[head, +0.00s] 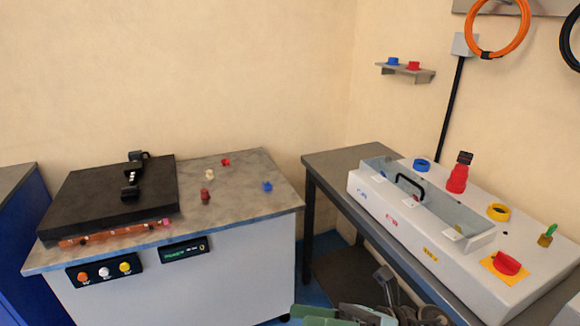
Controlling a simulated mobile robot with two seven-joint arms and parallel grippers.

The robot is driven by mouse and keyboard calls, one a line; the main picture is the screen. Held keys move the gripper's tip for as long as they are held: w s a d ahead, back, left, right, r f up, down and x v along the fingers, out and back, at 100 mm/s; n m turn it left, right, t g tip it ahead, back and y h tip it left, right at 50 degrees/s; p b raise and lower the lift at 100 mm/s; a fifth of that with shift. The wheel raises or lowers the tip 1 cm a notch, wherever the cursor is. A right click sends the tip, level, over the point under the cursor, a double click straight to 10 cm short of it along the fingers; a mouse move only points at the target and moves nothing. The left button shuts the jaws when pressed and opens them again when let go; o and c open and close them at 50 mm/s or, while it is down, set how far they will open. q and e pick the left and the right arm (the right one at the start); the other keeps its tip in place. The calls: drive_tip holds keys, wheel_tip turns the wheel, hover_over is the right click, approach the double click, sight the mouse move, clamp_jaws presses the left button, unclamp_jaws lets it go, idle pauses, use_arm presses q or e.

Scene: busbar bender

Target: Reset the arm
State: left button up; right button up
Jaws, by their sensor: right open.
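My right gripper (345,314) is at the bottom edge of the head view, right of centre, and is mostly cut off by the frame. Its jaws are open, and I see nothing held in the part that shows. It is in front of the gap between the grey bender cabinet (190,280) and the table (335,160) on the right, apart from the controls of both. My left gripper is not in view.
A black bender bed (90,205) and several small coloured parts sit on the cabinet's top. A white control box (385,210) with a clear cover, black handle and red knob (507,263) stands on the right table. A wall shelf (420,75) holds blue and red pieces.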

drive_tip(key=d+f+m+t+h+p, duration=0.1)
drive_tip(key=d+f+m+t+h, duration=0.55)
drive_tip(key=m, duration=0.85)
drive_tip(key=d+f+m+t+h, duration=0.3)
drive_tip(key=f+m+t+h, duration=0.2)
drive_tip(key=f+m+t, duration=0.65)
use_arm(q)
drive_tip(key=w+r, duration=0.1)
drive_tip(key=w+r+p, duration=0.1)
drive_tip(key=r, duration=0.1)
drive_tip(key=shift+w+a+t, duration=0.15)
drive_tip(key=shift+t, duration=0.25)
use_arm(e)
drive_tip(key=s+d+f+m+g+h, duration=0.3)
drive_tip(key=s+f+m, duration=0.4)
drive_tip(key=s, duration=0.3)
drive_tip(key=s+d+f+m+g+h, duration=0.4)
drive_tip(key=s+f+m+g, duration=0.2)
drive_tip(key=s+f+m, duration=0.2)
drive_tip(key=s+m, duration=0.1)
drive_tip(key=s, duration=0.1)
drive_tip(key=shift+s+f+g, duration=0.25)
drive_tip(key=shift+s+g, duration=0.05)
drive_tip(key=shift+s, duration=0.05)
drive_tip(key=shift+h, duration=0.25)
